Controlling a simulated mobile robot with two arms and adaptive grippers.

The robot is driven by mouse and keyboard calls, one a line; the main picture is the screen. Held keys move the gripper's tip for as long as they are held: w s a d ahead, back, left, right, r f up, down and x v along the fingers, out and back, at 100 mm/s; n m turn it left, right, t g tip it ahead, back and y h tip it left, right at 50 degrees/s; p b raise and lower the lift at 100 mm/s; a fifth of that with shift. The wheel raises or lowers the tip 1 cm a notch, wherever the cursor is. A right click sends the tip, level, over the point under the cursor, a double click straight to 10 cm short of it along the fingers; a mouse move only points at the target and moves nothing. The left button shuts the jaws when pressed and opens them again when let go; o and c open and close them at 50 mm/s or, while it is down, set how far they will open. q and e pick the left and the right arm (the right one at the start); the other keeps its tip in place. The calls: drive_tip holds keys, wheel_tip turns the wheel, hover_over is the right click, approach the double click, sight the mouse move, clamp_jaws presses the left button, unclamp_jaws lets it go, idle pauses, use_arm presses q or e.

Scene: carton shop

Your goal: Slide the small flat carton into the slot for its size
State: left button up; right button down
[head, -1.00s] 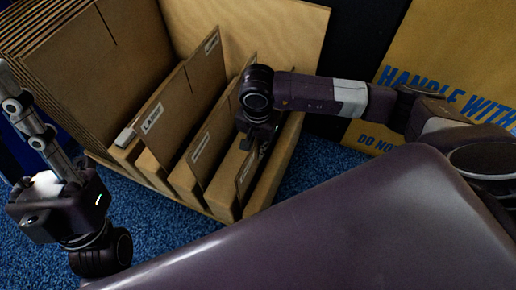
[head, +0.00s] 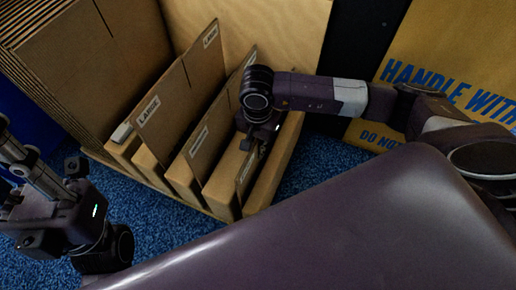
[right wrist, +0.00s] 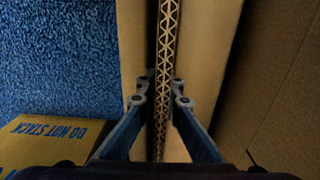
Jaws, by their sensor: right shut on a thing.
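My right gripper (head: 257,143) is at the right end of the wooden slot rack (head: 265,192). It is shut on the small flat carton, whose corrugated edge (right wrist: 166,60) runs between the fingers in the right wrist view. In the head view the gripper and wrist hide most of the carton. A low brown panel with a white label (head: 247,163) shows just under the gripper; its print is too small to read. I cannot tell how deep the carton sits. My left gripper (head: 18,150) is at the left edge, partly cut off, away from the rack.
Taller brown panels stand in the rack, one labelled LARGE (head: 149,110). Large brown cartons (head: 85,60) lean together at the left. A yellow carton with blue print (head: 450,50) stands at the right. Blue carpet (head: 165,215) is free in front.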

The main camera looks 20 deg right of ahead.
drive_tip(key=c, duration=2)
unclamp_jaws()
drive_tip(key=shift+c, duration=0.2)
wheel_tip(320, 180, up, 12)
drive_tip(key=shift+r, duration=0.1)
